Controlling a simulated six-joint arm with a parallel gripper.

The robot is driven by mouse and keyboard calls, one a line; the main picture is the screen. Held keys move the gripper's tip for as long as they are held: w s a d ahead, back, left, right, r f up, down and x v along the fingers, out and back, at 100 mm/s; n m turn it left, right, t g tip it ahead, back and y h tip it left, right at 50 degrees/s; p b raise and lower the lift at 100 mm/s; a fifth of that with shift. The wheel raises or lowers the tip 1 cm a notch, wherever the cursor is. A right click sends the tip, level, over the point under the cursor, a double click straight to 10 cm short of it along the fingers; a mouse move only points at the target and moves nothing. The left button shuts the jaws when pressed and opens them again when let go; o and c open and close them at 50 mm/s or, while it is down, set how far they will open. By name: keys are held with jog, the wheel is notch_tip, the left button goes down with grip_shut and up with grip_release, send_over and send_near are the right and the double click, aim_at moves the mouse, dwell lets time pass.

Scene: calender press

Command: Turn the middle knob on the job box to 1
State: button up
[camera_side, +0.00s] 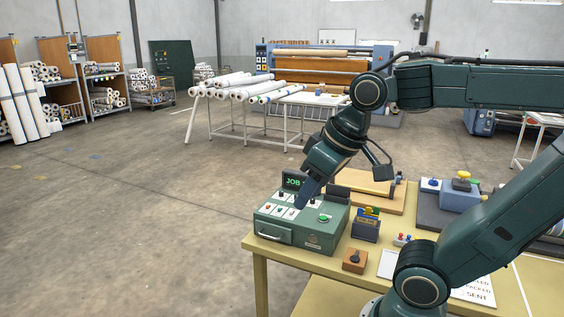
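The job box (283,236) is a grey-green case at the left front of the yellow-topped table. A small raised screen (293,181) at its back reads "JOB". Its sloped top carries small white panels (281,211) with dark knobs, and a green button (323,218) at the right. The knobs are too small to read their settings. My gripper (303,200) points down and left over the right part of the white panels, close to the top of the box. It hides part of the panel. I cannot tell whether it touches a knob or whether its fingers are apart.
A dark blue card holder (366,226) and a brown block with a black knob (355,261) stand right of the box. A wooden board (368,190) lies behind. A blue-grey device with a yellow button (461,190) is farther right. The table's left edge is close to the box.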

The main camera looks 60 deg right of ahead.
jog(key=w+d+r+m+g, duration=0.2)
jog(key=w+d+r+m, duration=0.1)
jog(key=w+d, duration=0.4)
jog(key=m+g, duration=0.3)
jog(key=m, duration=0.6)
send_over(296, 197)
notch_tip(296, 197, down, 12)
jog(key=shift+w+d+r, duration=0.1)
jog(key=shift+d+r, duration=0.05)
jog(key=shift+d, duration=0.3)
jog(key=shift+f, duration=6.85)
grip_shut()
